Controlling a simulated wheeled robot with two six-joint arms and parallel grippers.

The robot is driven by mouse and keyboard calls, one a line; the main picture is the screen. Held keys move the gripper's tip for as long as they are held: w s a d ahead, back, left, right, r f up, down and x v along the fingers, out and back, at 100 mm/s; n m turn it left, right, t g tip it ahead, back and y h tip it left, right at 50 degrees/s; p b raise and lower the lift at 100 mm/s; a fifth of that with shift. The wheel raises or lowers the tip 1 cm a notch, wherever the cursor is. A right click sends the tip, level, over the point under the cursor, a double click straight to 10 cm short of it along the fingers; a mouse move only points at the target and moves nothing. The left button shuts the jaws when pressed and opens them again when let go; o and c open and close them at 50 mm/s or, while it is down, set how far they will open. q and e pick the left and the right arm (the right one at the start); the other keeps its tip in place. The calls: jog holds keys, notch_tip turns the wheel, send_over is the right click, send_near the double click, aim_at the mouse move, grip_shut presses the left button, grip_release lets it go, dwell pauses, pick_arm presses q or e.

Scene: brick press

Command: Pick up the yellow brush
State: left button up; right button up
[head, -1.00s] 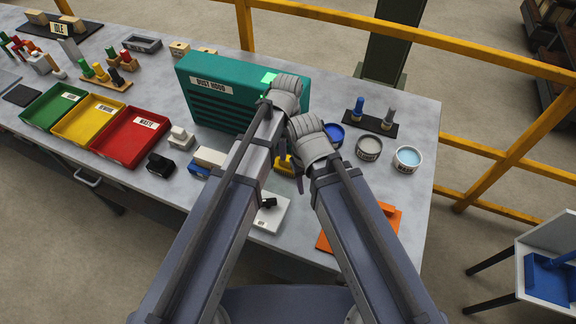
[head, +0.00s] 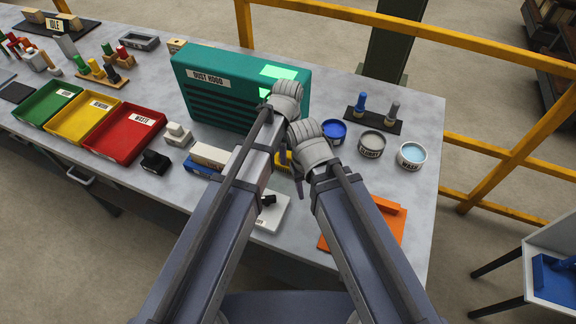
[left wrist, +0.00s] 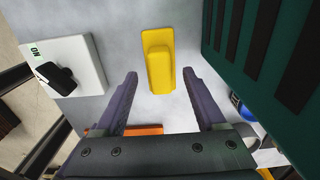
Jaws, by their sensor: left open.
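The yellow brush (left wrist: 158,58) lies on the grey bench top in the left wrist view, its raised handle block along its middle. In the head view a small yellow part of it (head: 283,158) shows between my arms; the rest is hidden. My left gripper (left wrist: 159,76) is open, its two fingers apart on either side of the brush's near end in the picture, with nothing held. In the head view only a dark finger of the left gripper (head: 298,186) shows. My right arm is in the head view, but its gripper's jaws are hidden.
The green dust hood (head: 240,88) stands close behind the brush. A white plate with a black switch (head: 272,212) and an orange fixture (head: 375,225) lie nearer. Several cups, including a blue one (head: 334,131), stand right. Red (head: 150,150), yellow and green trays are left.

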aim_at(288, 154)
pick_arm(q)
notch_tip(288, 154, down, 3)
jog(key=shift+f+b, duration=0.15)
jog(key=shift+b, duration=1)
pick_arm(e)
notch_tip(288, 154, down, 3)
jog(key=shift+f, duration=0.1)
pick_arm(q)
grip_shut()
